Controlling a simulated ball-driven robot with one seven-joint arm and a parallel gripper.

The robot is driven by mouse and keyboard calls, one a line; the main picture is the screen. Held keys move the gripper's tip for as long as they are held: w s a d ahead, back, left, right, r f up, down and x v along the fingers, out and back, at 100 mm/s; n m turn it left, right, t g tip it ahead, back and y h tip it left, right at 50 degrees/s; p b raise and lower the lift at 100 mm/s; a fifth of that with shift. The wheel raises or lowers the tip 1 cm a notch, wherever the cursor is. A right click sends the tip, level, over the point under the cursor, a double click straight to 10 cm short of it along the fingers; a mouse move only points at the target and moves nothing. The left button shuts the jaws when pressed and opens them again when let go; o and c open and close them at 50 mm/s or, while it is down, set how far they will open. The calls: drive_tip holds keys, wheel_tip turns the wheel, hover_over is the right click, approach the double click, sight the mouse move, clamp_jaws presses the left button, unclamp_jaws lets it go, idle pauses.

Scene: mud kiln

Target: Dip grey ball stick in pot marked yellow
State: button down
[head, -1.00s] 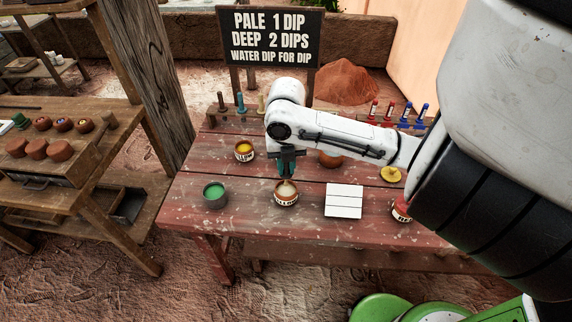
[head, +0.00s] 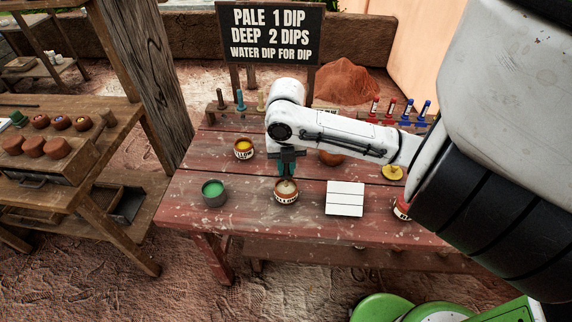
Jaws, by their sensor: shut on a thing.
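The pot marked yellow (head: 244,153) stands at the back left of the red table. It holds yellow liquid, and only part of its label shows. My gripper (head: 287,174) points down over a different pot (head: 287,197), pale inside with a lettered label I cannot read. The gripper is shut on a thin stick whose lower end is at this pot's mouth. The ball is hidden, so I cannot tell its colour. Several other sticks, including a teal one (head: 240,100) and a pale yellow one (head: 261,101), stand in a rack behind.
A green-filled pot (head: 213,194) stands left of the pale pot. A white ruled tile (head: 345,198) lies to its right. A red pot (head: 402,208) is partly hidden by my arm. A sign (head: 270,35) reads pale 1 dip, deep 2 dips, water dip for dip.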

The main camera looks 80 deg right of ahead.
drive_tip(key=shift+f+b, duration=0.95)
drive_tip(key=shift+f, duration=0.25)
drive_tip(key=shift+r, duration=0.1)
idle(0.6)
drive_tip(key=shift+r+p, duration=2.5)
drive_tip(key=shift+r, duration=0.95)
